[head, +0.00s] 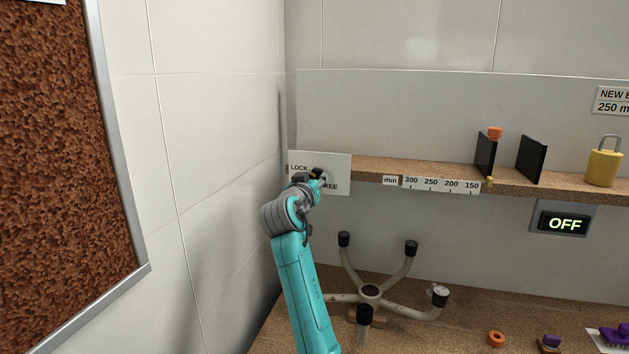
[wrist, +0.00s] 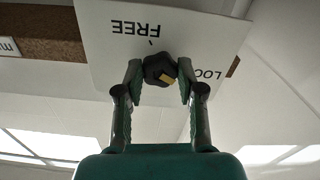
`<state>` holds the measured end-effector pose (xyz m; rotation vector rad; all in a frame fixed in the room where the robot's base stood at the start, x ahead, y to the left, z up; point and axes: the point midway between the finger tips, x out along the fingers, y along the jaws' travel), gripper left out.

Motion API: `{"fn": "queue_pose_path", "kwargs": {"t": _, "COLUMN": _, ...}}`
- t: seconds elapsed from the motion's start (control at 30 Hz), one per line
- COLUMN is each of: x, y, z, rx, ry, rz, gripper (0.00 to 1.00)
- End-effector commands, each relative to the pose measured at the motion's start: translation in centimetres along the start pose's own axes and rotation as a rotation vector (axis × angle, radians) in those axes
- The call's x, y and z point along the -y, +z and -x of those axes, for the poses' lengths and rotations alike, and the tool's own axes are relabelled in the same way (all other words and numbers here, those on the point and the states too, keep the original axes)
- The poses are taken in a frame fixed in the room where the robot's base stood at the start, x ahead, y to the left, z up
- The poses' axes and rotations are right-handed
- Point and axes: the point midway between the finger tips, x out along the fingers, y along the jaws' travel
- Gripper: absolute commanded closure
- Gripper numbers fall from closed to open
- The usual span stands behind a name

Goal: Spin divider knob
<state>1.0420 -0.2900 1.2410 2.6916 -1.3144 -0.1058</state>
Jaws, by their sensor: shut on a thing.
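The divider knob (wrist: 159,70) is a small dark knob with a yellow mark, set on a white plate (head: 341,176) lettered LOCK and FREE. In the wrist view the plate (wrist: 206,35) appears upside down. My gripper (wrist: 160,75) is shut on the knob, one finger on each side. In the head view my gripper (head: 318,178) reaches the plate and hides part of the knob and lettering.
The cork shelf (head: 380,168) carries a mm scale (head: 441,185) and a yellow padlock (head: 603,162). Below, a five-armed chair base (head: 370,291) and an orange ring (head: 496,338) lie on the bench. An OFF display (head: 564,223) is at right. A tiled wall (head: 180,130) is close at left.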

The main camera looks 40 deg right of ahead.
Motion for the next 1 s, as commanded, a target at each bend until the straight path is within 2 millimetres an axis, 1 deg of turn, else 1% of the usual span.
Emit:
{"fn": "queue_pose_path", "kwargs": {"t": 0.27, "x": -0.05, "y": 0.02, "z": 0.01, "rx": 0.0, "ry": 0.0, "rz": 0.186, "gripper": 0.97}}
{"fn": "queue_pose_path", "kwargs": {"t": 1.0, "x": -0.18, "y": -0.08, "z": 0.02, "rx": 0.0, "ry": -0.001, "rz": 0.889, "gripper": 0.97}}
